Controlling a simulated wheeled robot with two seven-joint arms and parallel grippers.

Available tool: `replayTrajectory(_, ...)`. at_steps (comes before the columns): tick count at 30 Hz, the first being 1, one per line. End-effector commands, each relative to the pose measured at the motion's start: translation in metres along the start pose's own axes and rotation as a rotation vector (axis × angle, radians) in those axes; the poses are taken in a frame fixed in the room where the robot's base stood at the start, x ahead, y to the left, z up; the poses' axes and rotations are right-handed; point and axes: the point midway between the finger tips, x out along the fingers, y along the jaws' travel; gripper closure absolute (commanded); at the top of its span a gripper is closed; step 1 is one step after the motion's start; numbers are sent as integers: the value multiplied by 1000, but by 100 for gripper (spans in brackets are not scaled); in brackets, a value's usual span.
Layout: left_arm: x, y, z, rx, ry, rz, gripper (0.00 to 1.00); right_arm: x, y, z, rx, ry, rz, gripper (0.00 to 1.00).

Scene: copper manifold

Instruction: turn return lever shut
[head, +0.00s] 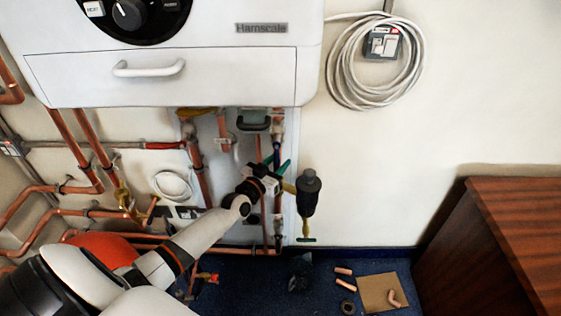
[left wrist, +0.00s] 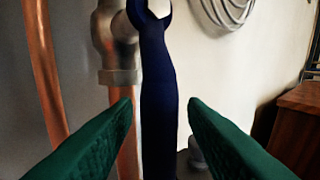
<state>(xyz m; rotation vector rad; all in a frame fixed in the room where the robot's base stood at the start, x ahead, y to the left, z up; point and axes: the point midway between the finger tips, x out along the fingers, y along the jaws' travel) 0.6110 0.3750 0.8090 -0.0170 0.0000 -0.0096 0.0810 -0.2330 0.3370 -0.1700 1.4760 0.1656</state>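A dark blue lever (left wrist: 160,100) stands upright in the left wrist view, its upper end a ring shape at the top edge. It sits beside a grey metal valve body (left wrist: 117,40) on a copper pipe. The two green fingers of my left gripper (left wrist: 160,103) are open, one on each side of the lever, with small gaps showing. In the head view my left gripper (head: 277,163) is under the right part of the white boiler, by the pipework; the lever there is small and partly hidden. My right gripper is not in view.
The white boiler (head: 215,78) hangs just above. A black and yellow cylinder (head: 308,192) is close right of my gripper. Copper pipes (head: 198,175) run to the left. A coiled cable (head: 345,70) hangs on the wall; a wooden cabinet (head: 510,215) stands at right.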

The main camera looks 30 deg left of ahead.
Motion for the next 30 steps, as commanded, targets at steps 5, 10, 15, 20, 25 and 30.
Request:
replayTrajectory(5,15,0,0,1,0,0,61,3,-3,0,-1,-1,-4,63)
replayTrajectory(10,17,0,0,1,1,0,61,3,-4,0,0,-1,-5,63)
replayTrajectory(15,16,0,0,1,1,0,66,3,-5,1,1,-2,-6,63)
replayTrajectory(20,16,0,0,1,1,0,92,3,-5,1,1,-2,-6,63)
replayTrajectory(25,16,0,0,1,1,1,100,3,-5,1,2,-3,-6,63)
replayTrajectory(30,16,1,1,6,3,1,100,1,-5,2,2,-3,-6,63)
